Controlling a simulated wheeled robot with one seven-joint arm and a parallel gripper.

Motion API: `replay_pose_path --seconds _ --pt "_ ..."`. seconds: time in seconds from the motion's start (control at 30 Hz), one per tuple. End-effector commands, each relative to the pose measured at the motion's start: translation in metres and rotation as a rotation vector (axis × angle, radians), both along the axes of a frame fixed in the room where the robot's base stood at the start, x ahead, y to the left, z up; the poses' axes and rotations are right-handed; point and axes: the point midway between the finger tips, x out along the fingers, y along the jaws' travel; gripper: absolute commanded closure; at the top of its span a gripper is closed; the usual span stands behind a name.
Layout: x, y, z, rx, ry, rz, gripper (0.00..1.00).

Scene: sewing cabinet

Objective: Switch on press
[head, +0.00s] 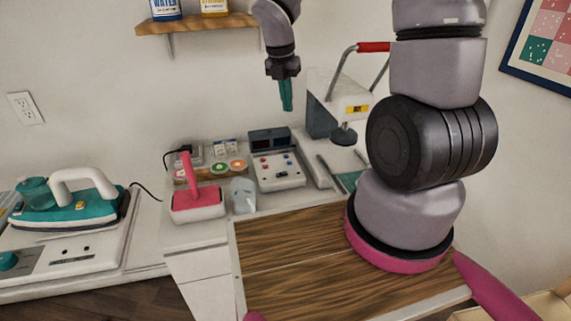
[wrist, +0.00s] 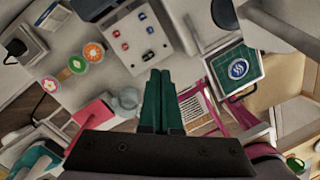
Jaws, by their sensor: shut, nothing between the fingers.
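My gripper (head: 286,96) hangs in the air above the back of the counter, its teal fingers together and empty. In the wrist view the fingers (wrist: 160,103) point toward the control box. A white control box (head: 277,170) with red and blue knobs or buttons and a dark display behind it sits on the counter; its top also shows in the wrist view (wrist: 133,62). A grey press-like machine (head: 322,112) with a red-gripped lever and a yellow label stands right of it. Its switch cannot be made out. My gripper touches neither.
A teal iron (head: 70,205) is far left.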

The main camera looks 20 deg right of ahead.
Motion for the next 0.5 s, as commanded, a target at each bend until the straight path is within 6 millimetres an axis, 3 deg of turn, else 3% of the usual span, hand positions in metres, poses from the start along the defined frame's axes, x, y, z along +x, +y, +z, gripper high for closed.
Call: replay_pose_path --seconds 0.03,0.2,0.5 --pt "0.001 0.005 -0.016 -0.01 0.038 0.108 1.0" --pt "0.004 0.018 -0.05 -0.025 0.117 0.417 1.0" --pt "0.004 0.027 -0.071 -0.027 0.165 0.612 1.0"
